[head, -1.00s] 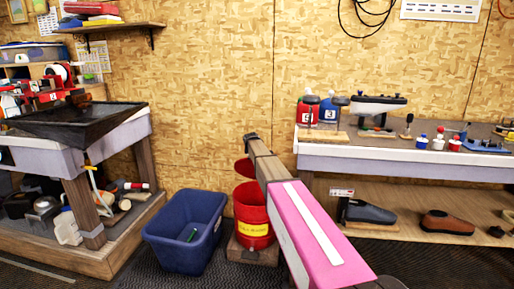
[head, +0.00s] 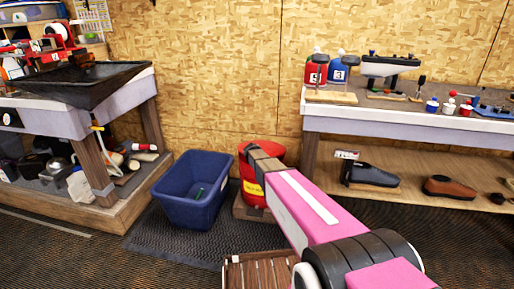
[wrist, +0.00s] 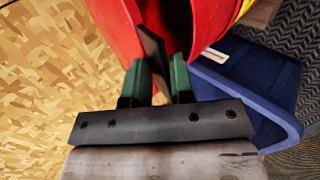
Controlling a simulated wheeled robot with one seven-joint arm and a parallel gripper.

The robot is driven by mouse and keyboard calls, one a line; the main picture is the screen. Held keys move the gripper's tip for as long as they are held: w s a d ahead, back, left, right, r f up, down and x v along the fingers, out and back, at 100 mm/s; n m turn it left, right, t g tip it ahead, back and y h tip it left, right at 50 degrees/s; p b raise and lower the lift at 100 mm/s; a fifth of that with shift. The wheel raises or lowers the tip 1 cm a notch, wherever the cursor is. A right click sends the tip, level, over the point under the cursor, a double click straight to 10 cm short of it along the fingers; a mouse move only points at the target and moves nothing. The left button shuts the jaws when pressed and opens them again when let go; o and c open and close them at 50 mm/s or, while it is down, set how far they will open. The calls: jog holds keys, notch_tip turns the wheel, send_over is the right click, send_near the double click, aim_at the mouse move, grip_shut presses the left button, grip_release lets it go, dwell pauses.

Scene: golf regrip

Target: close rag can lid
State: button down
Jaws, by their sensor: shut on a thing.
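The red rag can (head: 246,172), with a yellow label, stands on a wooden block against the back wall in the head view, partly hidden behind my arm. In the wrist view the can (wrist: 213,22) is at the top, with a dark gap beside its red lid (wrist: 112,28). The lid looks partly open; its exact angle is hard to tell. My gripper (wrist: 158,66) has its green fingers on either side of a dark tab (wrist: 152,48) by the lid and is shut on it. In the head view my arm hides the fingers.
A blue bin (head: 190,192) stands close to the left of the can. A workbench (head: 75,118) is at the left and another bench (head: 420,133) with shoes on its lower shelf is at the right. A slatted wooden box (head: 258,272) is in front. Dark matted floor lies between.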

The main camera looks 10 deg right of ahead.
jog(key=shift+w+f, duration=0.1)
jog(key=shift+f, duration=1.8)
jog(key=c, duration=1.3)
grip_release()
jog(key=shift+w, duration=0.1)
jog(key=shift+r, duration=0.1)
jog(key=v, duration=1.1)
jog(key=shift+s, duration=0.4)
